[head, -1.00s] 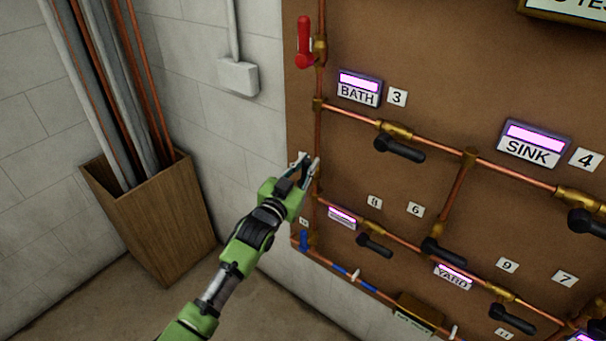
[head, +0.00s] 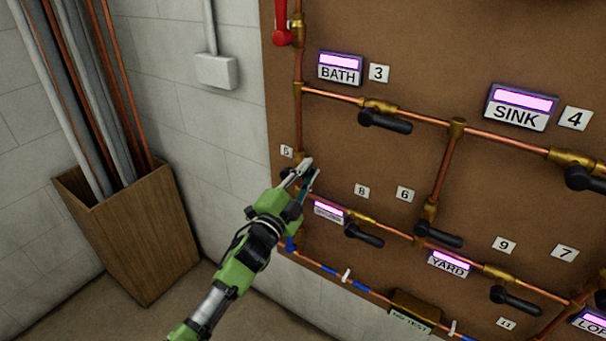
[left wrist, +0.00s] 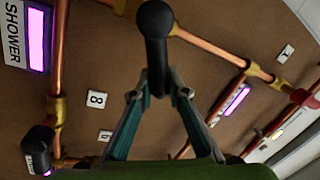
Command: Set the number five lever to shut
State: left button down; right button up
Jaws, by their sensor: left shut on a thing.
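The number five label (head: 287,152) is on the board's left edge, beside the upright copper pipe (head: 298,115). The number five lever (left wrist: 155,45) is black with a round hub. In the left wrist view its handle juts from the brass fitting on the pipe, at an angle across the pipe. My left gripper (head: 309,170) is shut on the handle's end, and the fingertips sit on both sides of it in the left wrist view (left wrist: 162,92). In the head view the gripper hides most of the lever. My right gripper is out of view.
A red lever (head: 283,25) is above on the same pipe. The bath lever (head: 384,121) and the lever near label eight (head: 364,236) are to the right. A wooden bin (head: 135,235) of pipes stands at the left.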

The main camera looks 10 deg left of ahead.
pick_arm(q)
jog(key=shift+s+d+f+m+h+b, duration=0.15)
jog(key=shift+f+m+h+b, duration=0.15)
jog(key=shift+f+m+b, duration=0.6)
jog(key=shift+w+d+f+m+h+b, duration=0.1)
jog(key=shift+f+m+h+b, duration=0.3)
jog(key=shift+m, duration=0.9)
jog(key=shift+s+d+f+m+h+b, duration=0.1)
jog(key=shift+d+f+m+h+b, duration=0.1)
jog(key=shift+f+m+b, duration=0.55)
jog(key=shift+r+m, duration=0.2)
jog(key=shift+m, duration=0.35)
jog(key=c, duration=1.9)
grip_release()
jog(key=v, duration=1.2)
jog(key=shift+a+r, duration=0.1)
jog(key=shift+r, duration=0.1)
